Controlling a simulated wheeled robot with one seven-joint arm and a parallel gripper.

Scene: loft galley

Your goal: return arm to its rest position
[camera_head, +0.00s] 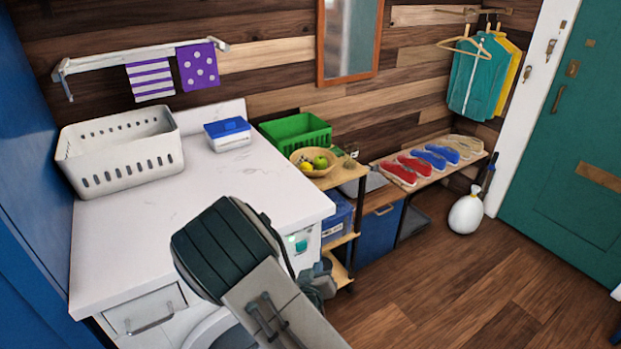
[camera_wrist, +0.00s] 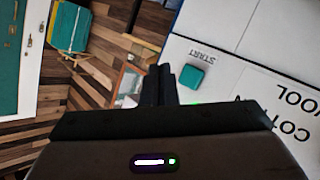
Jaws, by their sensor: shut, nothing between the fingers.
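My gripper (camera_wrist: 172,76) is in the lower middle of the wrist view, its dark fingers together with nothing seen between them. In the head view my arm reaches over the front of the white counter, and the gripper (camera_head: 320,283) is partly hidden behind it. The gripper is near the washing machine's front panel (camera_wrist: 222,80), beside the teal button (camera_wrist: 192,78) marked START. The teal button also shows in the head view (camera_head: 301,246). The wrist picture is turned, so the panel's lettering is upside down. I cannot tell the exact gap between fingers and panel.
The counter (camera_head: 130,235) holds a white basket (camera_head: 125,165) and a blue-lidded box (camera_head: 228,133). A wooden shelf (camera_head: 345,178) with a fruit bowl (camera_head: 314,163) and green crate (camera_head: 296,131) stands close right of the machine. The wooden floor (camera_head: 450,290) at right is mostly clear.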

